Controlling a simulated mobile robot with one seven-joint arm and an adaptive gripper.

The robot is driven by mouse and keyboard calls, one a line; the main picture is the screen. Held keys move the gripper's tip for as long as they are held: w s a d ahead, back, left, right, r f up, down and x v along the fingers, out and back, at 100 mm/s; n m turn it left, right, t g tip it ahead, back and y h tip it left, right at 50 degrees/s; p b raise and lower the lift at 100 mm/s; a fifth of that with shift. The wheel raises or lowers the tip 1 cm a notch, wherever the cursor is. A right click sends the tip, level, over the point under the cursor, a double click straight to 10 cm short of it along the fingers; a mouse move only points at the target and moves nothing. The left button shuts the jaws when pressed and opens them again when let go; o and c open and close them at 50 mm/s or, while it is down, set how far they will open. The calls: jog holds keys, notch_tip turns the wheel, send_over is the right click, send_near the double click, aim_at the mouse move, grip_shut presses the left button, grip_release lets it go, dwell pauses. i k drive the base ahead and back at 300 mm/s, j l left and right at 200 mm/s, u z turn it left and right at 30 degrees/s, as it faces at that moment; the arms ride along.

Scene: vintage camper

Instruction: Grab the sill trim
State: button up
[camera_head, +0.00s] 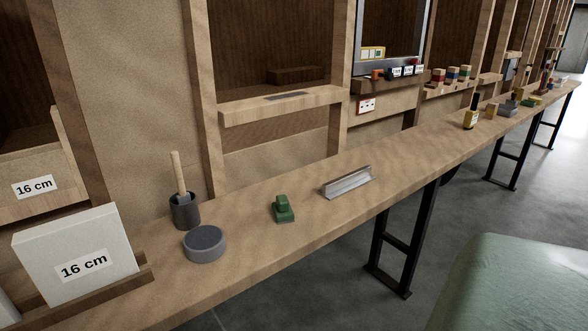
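A light grey metal angle-shaped trim (348,183), which looks like the sill trim, lies on the long wooden bench (400,165), near its front edge and right of a small green object. One flange stands up and its length runs roughly along the bench. Nothing covers it. My gripper is not in this view.
A green block-like object (283,209), a round grey tin (204,244) and a dark cup with a wooden-handled tool (185,210) stand left of the trim. A white "16 cm" panel (75,255) leans at far left.

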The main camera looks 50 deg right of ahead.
aim_at(332, 189)
jog(key=z, duration=1.75)
jog(key=i+l+u, duration=0.1)
jog(key=l, duration=0.45)
jog(key=i+l+u, duration=0.15)
jog(key=i+l, duration=0.15)
jog(key=l, duration=0.25)
jog(key=i+l+u, duration=0.1)
jog(key=l, duration=0.45)
jog(key=i+l+u, duration=0.15)
jog(key=l, duration=0.4)
jog(key=i+l+u, duration=0.1)
jog(key=l, duration=0.5)
jog(key=i+l+u, duration=0.15)
jog(key=l, duration=0.5)
jog(key=i+l+u, duration=0.1)
jog(key=l, duration=0.5)
